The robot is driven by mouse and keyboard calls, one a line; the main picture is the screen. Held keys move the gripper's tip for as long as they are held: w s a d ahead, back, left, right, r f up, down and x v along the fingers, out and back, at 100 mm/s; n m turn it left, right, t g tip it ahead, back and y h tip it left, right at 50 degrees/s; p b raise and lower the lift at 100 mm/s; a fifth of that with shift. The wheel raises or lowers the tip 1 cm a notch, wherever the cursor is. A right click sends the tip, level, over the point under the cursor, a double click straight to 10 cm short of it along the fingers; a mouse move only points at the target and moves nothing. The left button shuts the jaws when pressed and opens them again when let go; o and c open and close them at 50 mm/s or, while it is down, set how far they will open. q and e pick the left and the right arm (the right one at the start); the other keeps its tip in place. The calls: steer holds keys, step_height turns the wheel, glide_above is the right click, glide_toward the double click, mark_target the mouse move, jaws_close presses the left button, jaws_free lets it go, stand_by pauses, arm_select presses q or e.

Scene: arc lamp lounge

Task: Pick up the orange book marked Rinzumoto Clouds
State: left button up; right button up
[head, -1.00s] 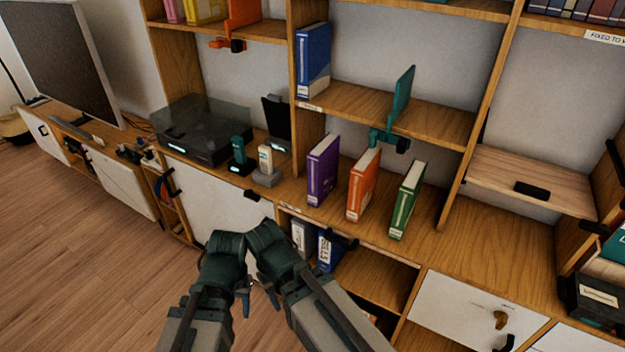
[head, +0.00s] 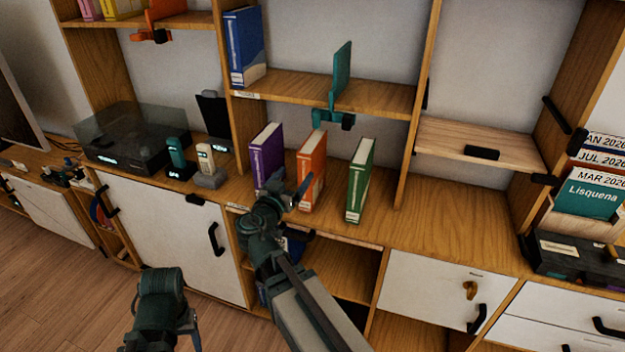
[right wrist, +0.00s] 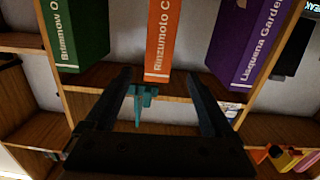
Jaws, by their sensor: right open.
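The orange book (head: 312,172) stands upright on the shelf unit's counter, between a purple book (head: 267,156) and a green book (head: 359,180). In the right wrist view its spine (right wrist: 160,40) reads "Rinzumoto C", with the rest cut off. My right gripper (head: 298,190) is just in front of the books, near the orange book's lower left. In the right wrist view its open jaws (right wrist: 162,95) point toward the orange book, with nothing between them. My left gripper (head: 190,325) is low at the front; its jaw state is unclear.
A teal bookend (head: 340,75) hangs at the shelf above the books, and a blue book (head: 244,46) stands on that shelf. Small devices (head: 207,162) stand left of the purple book. The counter (head: 445,225) right of the green book is bare.

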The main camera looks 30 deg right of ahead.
mark_target(303, 161)
steer(key=x, duration=0.5)
steer(key=r+x, duration=0.1)
steer(key=x, duration=0.2)
steer(key=shift+w+d, duration=0.15)
steer(key=shift+w, duration=0.1)
steer(key=shift+w+d, duration=0.2)
steer(key=shift+d, duration=0.05)
steer(key=x, duration=0.5)
steer(key=shift+d, duration=0.2)
steer(key=shift+s, duration=0.1)
jaws_close()
